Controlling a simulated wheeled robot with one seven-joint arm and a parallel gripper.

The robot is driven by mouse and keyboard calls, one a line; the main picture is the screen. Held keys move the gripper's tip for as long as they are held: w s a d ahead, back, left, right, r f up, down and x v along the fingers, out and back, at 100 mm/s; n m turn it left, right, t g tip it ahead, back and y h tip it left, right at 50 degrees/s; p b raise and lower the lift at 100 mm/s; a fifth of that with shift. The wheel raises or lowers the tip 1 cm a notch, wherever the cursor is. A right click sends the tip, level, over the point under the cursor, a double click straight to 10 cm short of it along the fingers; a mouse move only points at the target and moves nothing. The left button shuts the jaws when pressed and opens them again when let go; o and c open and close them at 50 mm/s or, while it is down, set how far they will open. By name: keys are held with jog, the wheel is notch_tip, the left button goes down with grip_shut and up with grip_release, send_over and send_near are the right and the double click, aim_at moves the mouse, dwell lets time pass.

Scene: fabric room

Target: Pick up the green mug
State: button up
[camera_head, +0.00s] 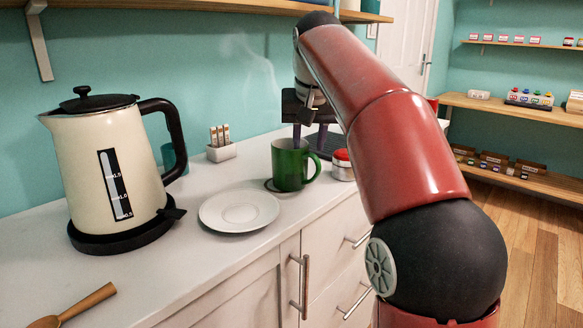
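The green mug (289,166) stands upright on the white counter, its handle to the right. My gripper (309,138) points down at the mug's far right side, close to its rim. Two finger-like parts show apart with a gap between them, and nothing is seen held there. The mug hides part of the fingers, and I cannot tell whether they touch it.
A white saucer (239,211) lies in front of the mug. A cream kettle (105,170) stands left on the counter (200,262). A small white holder (221,153) is behind, and a red-lidded jar (342,170) is close right of the mug. A shelf (200,6) runs above.

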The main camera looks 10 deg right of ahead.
jog(key=shift+a+x, duration=0.2)
jog(key=shift+x, duration=1.75)
grip_shut()
